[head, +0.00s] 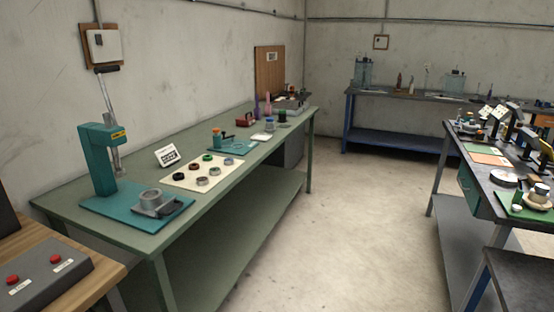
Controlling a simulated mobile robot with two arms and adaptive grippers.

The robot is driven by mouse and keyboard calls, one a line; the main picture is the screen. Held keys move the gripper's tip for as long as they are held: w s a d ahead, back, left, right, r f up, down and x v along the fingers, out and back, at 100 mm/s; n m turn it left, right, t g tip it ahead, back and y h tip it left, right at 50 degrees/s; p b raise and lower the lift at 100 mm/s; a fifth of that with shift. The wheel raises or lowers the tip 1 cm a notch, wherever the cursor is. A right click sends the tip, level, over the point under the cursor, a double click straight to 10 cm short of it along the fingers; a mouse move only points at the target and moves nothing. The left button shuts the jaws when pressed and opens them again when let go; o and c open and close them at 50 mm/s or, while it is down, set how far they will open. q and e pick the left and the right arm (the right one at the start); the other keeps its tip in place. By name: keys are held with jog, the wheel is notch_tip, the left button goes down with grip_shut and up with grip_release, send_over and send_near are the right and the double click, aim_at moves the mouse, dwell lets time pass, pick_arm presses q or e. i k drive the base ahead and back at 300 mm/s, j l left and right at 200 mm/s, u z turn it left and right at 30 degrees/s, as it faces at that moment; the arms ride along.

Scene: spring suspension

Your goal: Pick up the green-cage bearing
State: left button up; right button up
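Several small ring-shaped bearings lie in two rows on a cream mat (188,184) on the long green workbench (120,236) at the left. The bearing that looks green (207,157) is at the far end of the row nearer the wall. Beside it in that row are a reddish-brown bearing (194,167) and a dark bearing (180,177). The other row holds greyish and reddish bearings, too small here to tell their cage colours surely. Neither of my grippers is in view.
A teal lever press (101,160) stands on the bench's near end, with a grey fixture (155,204) on its base. A small white sign (167,156) stands behind the mat. Open floor (345,225) lies between this bench and the cluttered dark bench (480,185) at the right.

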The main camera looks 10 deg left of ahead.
aim_at(213, 171)
jog(key=i+u, duration=0.1)
jog(key=i, duration=0.55)
jog(key=i+l+u, duration=0.15)
jog(key=i, duration=0.5)
jog(key=i+l+u, duration=0.1)
jog(key=i, duration=0.5)
jog(key=i+l+u, duration=0.15)
jog(key=i+u, duration=0.3)
jog(key=i+l+u, duration=0.2)
jog(key=u, duration=0.2)
jog(key=i+l+u, duration=0.25)
jog(key=l+u, duration=0.2)
jog(key=i+l+u, duration=0.2)
jog(key=l+u, duration=0.25)
jog(key=i+l+u, duration=0.1)
jog(key=l+u, duration=0.35)
